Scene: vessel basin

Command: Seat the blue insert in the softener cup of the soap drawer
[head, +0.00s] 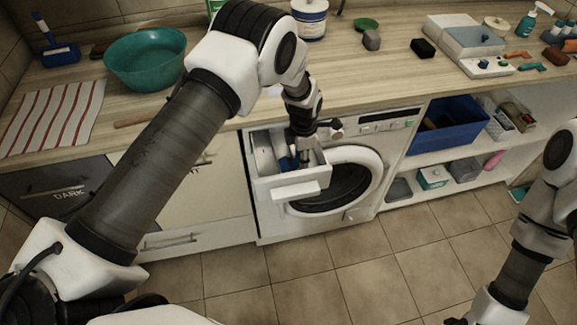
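The soap drawer (262,188) is pulled out from the top left of the white washing machine (383,150), with its white front facing me. My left gripper (302,158) points down into the drawer from above. A blue piece, which looks like the insert (287,163), shows inside the drawer against the left side of the gripper. The fingertips are small and partly hidden, so I cannot tell whether they grip it or whether it is seated. The softener cup cannot be made out. My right arm hangs at the right edge, and its gripper is out of frame.
The wooden counter (224,107) runs above the machine, close behind my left wrist. A teal bowl (145,58) and a striped towel (54,117) lie on its left. A blue bin (459,137) sits on the right shelf. The tiled floor is clear.

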